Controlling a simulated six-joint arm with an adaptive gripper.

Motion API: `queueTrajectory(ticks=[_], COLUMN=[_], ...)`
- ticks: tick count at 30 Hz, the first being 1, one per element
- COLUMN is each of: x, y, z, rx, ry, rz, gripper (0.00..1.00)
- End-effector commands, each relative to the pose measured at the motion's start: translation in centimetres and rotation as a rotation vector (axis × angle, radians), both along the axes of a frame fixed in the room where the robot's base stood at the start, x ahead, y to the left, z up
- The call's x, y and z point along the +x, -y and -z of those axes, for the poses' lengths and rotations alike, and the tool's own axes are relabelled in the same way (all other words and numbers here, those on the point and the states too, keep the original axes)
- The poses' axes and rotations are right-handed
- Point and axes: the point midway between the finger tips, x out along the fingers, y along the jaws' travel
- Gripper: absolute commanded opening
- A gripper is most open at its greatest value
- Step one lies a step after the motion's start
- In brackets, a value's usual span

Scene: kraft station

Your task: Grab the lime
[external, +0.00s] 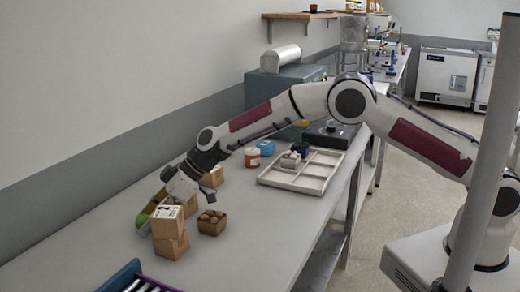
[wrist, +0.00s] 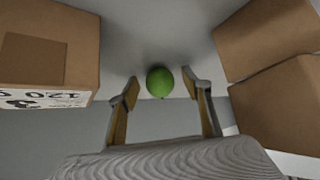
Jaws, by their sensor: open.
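The lime (wrist: 160,82) is a round green fruit on the grey table in the wrist view. It lies between and slightly beyond the tips of my gripper (wrist: 160,92), whose two fingers are spread apart with nothing held. In the external view my gripper (external: 155,208) reaches down behind a stack of cardboard boxes, which hides much of it. A patch of green shows at its left side there; I cannot clearly separate lime from finger.
A printed cardboard box (wrist: 50,50) stands close on the left in the wrist view, and stacked boxes (wrist: 270,40) stand close on the right. In the external view, a small box of brown items (external: 211,228) and a divided white tray (external: 290,181) stand farther right.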

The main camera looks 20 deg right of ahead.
Motion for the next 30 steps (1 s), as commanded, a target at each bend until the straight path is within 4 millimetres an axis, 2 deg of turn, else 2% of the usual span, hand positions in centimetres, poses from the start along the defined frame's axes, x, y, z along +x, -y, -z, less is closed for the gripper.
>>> queueTrajectory(ticks=[4,9,23,30], x=[0.0,0.0,0.0,0.0], y=[0.0,0.0,0.0,-0.1], z=[0.0,0.0,-0.4,-2.4], rx=[0.000,0.000,0.001,0.004], ry=[0.000,0.000,0.000,0.002], rz=[0.000,0.000,0.000,0.000], gripper=[0.49,0.08,0.08,0.08])
